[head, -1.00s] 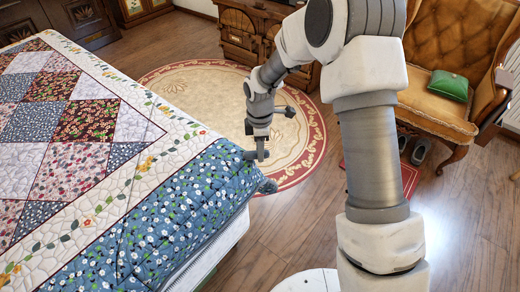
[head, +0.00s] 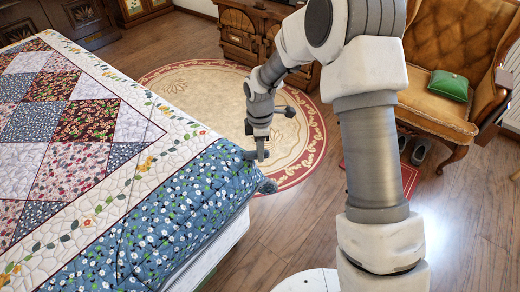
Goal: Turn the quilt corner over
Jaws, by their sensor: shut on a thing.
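The patchwork quilt (head: 90,150) lies over the bed at the left of the head view, with a cream floral band and a blue floral border (head: 170,205). Its near right corner (head: 266,186) sticks out a little past the mattress, close to my gripper. My gripper (head: 261,157) points down at the bed's edge and is shut on the quilt's blue edge (head: 238,152) near that corner. The quilt lies flat elsewhere, with its patterned side up. The fingertips are small, and the exact grip on the cloth is hard to see.
A round cream and red rug (head: 190,82) lies on the wood floor behind my gripper. A wooden cabinet (head: 240,35) stands at the back. A brown tufted armchair (head: 440,95) with a green cushion (head: 448,86) is at the right, shoes (head: 420,152) beside it.

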